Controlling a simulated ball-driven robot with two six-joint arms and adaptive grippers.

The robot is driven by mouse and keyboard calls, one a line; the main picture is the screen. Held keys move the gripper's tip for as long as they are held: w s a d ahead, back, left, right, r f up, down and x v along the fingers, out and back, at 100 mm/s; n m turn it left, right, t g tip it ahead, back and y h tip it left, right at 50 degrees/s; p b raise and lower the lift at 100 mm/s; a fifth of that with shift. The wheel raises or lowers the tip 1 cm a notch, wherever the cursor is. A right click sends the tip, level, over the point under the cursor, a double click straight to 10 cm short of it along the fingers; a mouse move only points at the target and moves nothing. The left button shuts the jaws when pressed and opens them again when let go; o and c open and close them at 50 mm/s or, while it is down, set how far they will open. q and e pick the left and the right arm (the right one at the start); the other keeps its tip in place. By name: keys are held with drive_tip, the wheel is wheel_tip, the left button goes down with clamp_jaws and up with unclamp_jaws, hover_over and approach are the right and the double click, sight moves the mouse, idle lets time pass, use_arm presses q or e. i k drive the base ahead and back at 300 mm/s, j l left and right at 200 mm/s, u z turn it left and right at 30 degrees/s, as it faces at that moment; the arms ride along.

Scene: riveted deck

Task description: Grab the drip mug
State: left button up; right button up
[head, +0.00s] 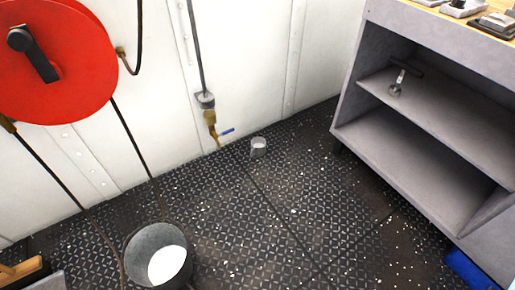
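A small light grey mug (258,147) stands upright on the dark riveted deck near the white wall. It is just right of and below a brass tap with a blue lever (213,127) on the wall. It appears to be the drip mug; its handle and contents are too small to make out. Neither of my grippers shows in the head view.
A grey bucket (158,256) with something white inside stands at the lower left. A red hose reel (55,60) hangs on the wall above, its hose running down. A grey shelf unit (430,130) stands at the right.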

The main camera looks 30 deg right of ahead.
sight(259, 144)
drive_tip(key=i+l+u, duration=0.1)
drive_tip(key=i+l, duration=0.35)
drive_tip(key=l, duration=0.2)
drive_tip(key=i+l+u, duration=0.15)
drive_tip(key=l, duration=0.2)
drive_tip(key=i+l, duration=0.25)
drive_tip(key=l, duration=0.15)
drive_tip(key=i+l+u, duration=0.15)
drive_tip(key=l, duration=0.2)
drive_tip(key=i+l, duration=0.25)
drive_tip(key=l, duration=0.15)
drive_tip(key=u, duration=0.05)
